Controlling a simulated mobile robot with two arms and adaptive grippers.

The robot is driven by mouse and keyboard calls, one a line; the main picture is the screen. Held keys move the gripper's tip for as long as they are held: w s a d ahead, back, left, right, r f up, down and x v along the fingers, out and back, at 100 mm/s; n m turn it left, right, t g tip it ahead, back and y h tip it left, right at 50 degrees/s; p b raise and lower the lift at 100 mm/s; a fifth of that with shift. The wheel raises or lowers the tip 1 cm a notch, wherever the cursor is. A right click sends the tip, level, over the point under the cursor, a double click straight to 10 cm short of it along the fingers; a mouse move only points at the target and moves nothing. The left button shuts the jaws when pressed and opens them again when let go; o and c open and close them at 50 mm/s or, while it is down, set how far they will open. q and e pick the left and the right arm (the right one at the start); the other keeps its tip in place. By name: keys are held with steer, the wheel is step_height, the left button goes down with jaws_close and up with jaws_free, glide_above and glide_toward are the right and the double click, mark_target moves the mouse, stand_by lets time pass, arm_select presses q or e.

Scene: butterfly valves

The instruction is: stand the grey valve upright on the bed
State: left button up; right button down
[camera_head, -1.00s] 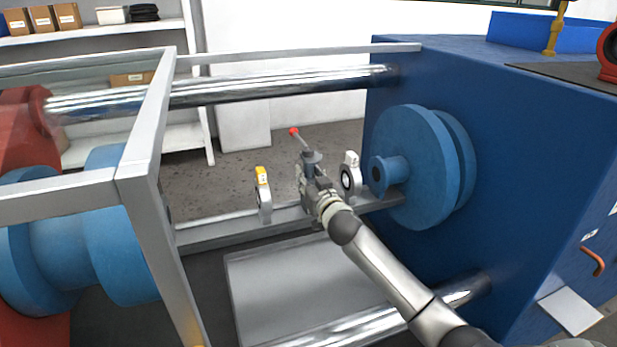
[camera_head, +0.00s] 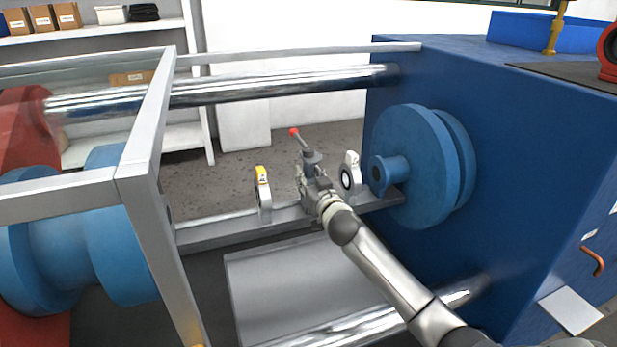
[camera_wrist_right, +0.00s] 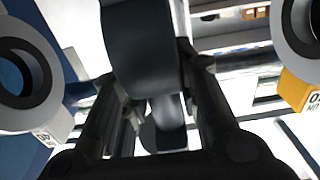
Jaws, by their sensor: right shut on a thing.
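The grey valve (camera_head: 312,157) shows its dark grey neck and a lever with a red tip, standing roughly upright above my right gripper in the head view. My right gripper (camera_head: 311,186) is shut on it, and the gripper hides most of the valve's lower body. In the right wrist view the dark valve body (camera_wrist_right: 145,45) sits between the two fingers (camera_wrist_right: 150,85). The bed (camera_head: 215,233) is a grey metal beam under the gripper. I cannot tell whether the valve touches it. My left gripper is not in view.
A yellow-tagged valve (camera_head: 263,195) stands on the bed to the left, and a white-tagged valve (camera_head: 349,172) stands to the right, near the blue flange (camera_head: 415,165). A grey frame post (camera_head: 152,210) rises at the left. A steel bar (camera_head: 240,88) crosses behind.

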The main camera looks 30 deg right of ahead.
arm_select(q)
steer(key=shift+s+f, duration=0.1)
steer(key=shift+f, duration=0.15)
arm_select(e)
steer(key=shift+r, duration=0.1)
stand_by(0.5)
steer(key=c, duration=1.6)
jaws_free()
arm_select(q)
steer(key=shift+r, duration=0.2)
arm_select(e)
steer(key=shift+o, duration=0.7)
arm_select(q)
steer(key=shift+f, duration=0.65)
arm_select(e)
steer(key=shift+s, duration=0.15)
steer(key=o, duration=0.6)
steer(key=shift+c, duration=0.2)
